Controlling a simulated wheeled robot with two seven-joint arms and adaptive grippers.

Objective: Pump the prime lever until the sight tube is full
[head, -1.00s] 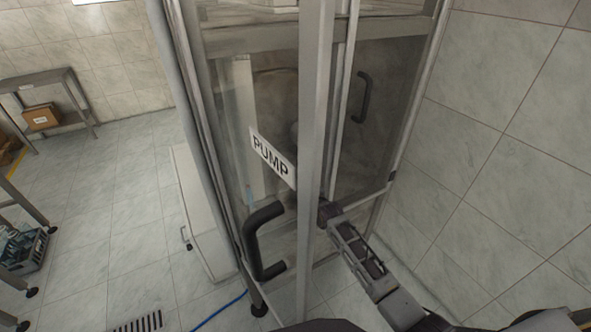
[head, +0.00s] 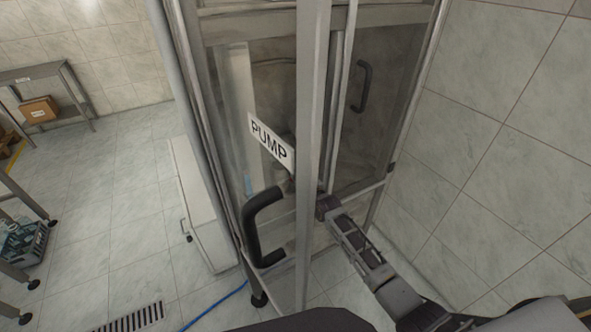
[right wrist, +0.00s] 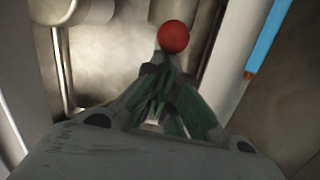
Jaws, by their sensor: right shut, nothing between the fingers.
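The prime lever's red ball knob (right wrist: 173,37) shows in the right wrist view, just beyond my fingertips. The lever's shaft is hidden. My right gripper (right wrist: 172,64) is shut with nothing between its fingers. Its tips overlap the knob's lower edge in the picture; I cannot tell whether they touch. A blue strip (right wrist: 268,40) with an orange lower end, apparently the sight tube, stands at upper right; its top is cut off. In the head view a pale blue strip (head: 248,184) shows faintly behind the glass. My right gripper is hidden there behind the door frame. My left gripper is out of view.
The glass cabinet's frame post (head: 312,150) stands close to my right arm. A PUMP sign (head: 270,140) and a black door handle (head: 262,228) are left of it. A metal post (right wrist: 65,60) is left of my gripper. A tiled wall (head: 500,150) bounds the right.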

